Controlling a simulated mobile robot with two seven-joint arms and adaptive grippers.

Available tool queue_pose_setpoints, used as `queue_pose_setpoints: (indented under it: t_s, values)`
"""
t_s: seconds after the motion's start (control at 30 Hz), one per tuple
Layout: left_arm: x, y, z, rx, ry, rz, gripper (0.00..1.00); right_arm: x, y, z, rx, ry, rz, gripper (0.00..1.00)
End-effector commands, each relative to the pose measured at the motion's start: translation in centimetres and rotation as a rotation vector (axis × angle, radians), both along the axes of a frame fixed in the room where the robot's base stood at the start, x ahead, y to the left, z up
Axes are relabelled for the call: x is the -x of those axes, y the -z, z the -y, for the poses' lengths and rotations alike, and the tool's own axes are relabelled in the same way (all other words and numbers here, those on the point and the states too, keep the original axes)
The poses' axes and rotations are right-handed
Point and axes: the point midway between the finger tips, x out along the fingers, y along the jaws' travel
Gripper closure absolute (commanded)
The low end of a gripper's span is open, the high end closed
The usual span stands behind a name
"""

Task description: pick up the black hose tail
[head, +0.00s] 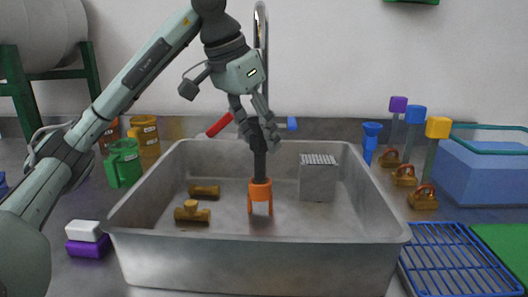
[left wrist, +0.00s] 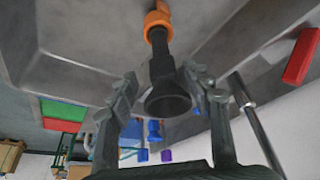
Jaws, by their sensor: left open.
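The black hose tail (head: 259,160) stands upright in the metal sink, its lower end in an orange base (head: 261,192) with short legs. My left gripper (head: 260,132) is above it, pointing down, with its fingers around the hose tail's upper end. In the left wrist view, the open fingers (left wrist: 165,95) stand on both sides of the hose tail's wide dark mouth (left wrist: 168,101). The orange part (left wrist: 157,18) shows beyond it. Gaps show beside the hose tail, though contact with the right-hand finger is hard to tell. My right gripper is not in view.
The metal sink (head: 255,252) also holds two brass fittings (head: 192,213) on the left and a grey perforated block (head: 318,180) on the right. A tap (head: 261,40) rises behind my left gripper. A blue rack (head: 455,262) and a blue bin (head: 485,175) are on the right.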

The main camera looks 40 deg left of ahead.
Motion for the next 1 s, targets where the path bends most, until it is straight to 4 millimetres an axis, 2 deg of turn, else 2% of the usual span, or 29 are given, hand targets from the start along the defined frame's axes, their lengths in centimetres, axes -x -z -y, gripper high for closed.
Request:
queue_pose_setpoints:
  t_s: [0.4, 0.7, 1.0]
  values:
    - [-2.0, 5.2, 0.0, 0.0, 0.0, -0.002, 0.5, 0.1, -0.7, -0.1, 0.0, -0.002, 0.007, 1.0]
    - [-2.2, 5.6, 0.0, 0.0, 0.001, 0.001, 0.5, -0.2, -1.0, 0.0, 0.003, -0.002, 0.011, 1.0]
    - [-2.2, 5.6, 0.1, 0.0, 0.001, 0.0, 0.86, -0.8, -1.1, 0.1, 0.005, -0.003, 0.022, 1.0]
